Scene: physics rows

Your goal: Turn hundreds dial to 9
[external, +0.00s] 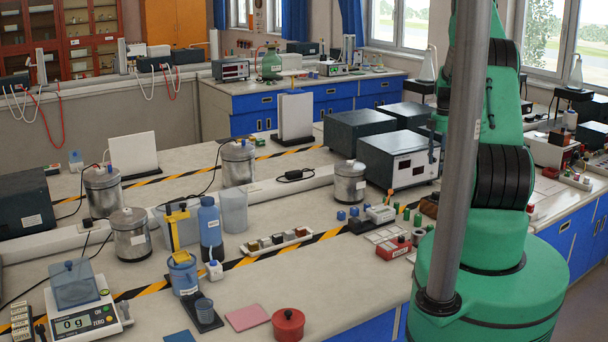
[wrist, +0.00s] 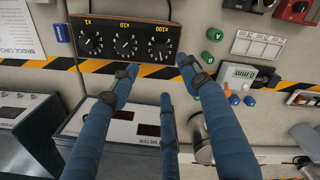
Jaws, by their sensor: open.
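A dark-faced dial box (wrist: 144,57) with a brown edge stands at the top left of the wrist view, its labels upside down. Its three black dials sit in a row: the x1 dial (wrist: 91,43), the x10 dial (wrist: 126,45) and the x100, or hundreds, dial (wrist: 161,47) at the right. The number that each dial points to is too small to read. My gripper (wrist: 160,77) has three blue fingers spread apart, with nothing between them. Its tips show just below the box, nearest the x10 and hundreds dials, apparently apart from them.
A grey meter case (wrist: 120,125) lies below the box in the wrist view, under my fingers. A black-yellow stripe crosses the bench. A metal canister (external: 347,184) stands left of the meter case in the external view.

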